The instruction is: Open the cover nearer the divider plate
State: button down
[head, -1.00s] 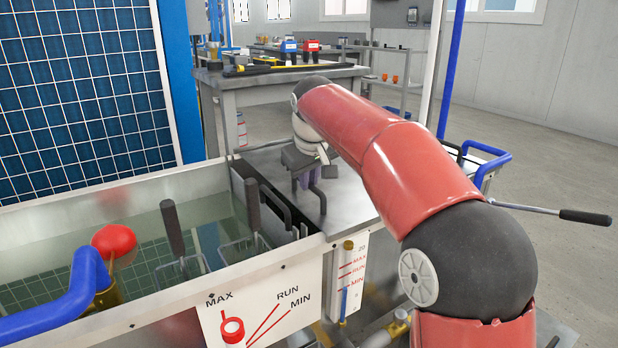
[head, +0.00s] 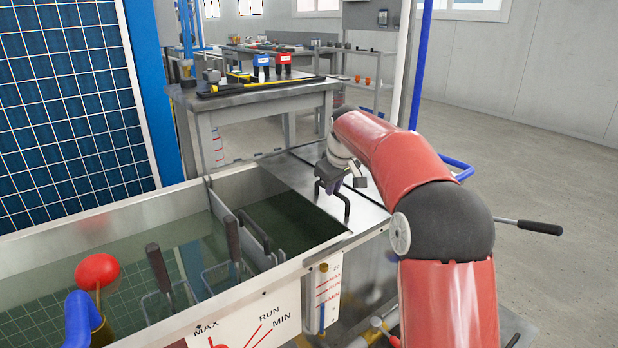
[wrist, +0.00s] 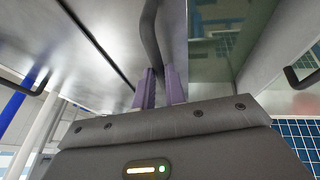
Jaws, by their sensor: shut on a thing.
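The cover nearer the divider plate is a flat grey metal sheet (head: 290,178) on top of the tank, with a dark bar handle (head: 347,208). My gripper (head: 331,187) is shut on that handle; in the wrist view its purple fingers (wrist: 158,88) close around the dark bar (wrist: 150,35). The divider plate (head: 228,212) stands upright in the tank with a black handle (head: 254,230). Open dark water (head: 290,222) shows between the divider plate and the cover's edge. A second metal panel (wrist: 45,35) lies beyond a seam, with a handle (wrist: 30,88). My gripper partly hides the cover.
The tank's front wall (head: 262,297) carries a level sign. A red float ball (head: 97,269) and a blue pipe (head: 78,318) are at the left. A workbench (head: 250,98) stands behind the tank. Open floor (head: 550,200) lies at the right.

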jog(key=p, duration=0.3)
send_over(350, 199)
jog(key=c, duration=1.5)
grip_release()
jog(key=shift+o, duration=0.2)
jog(key=v, duration=0.8)
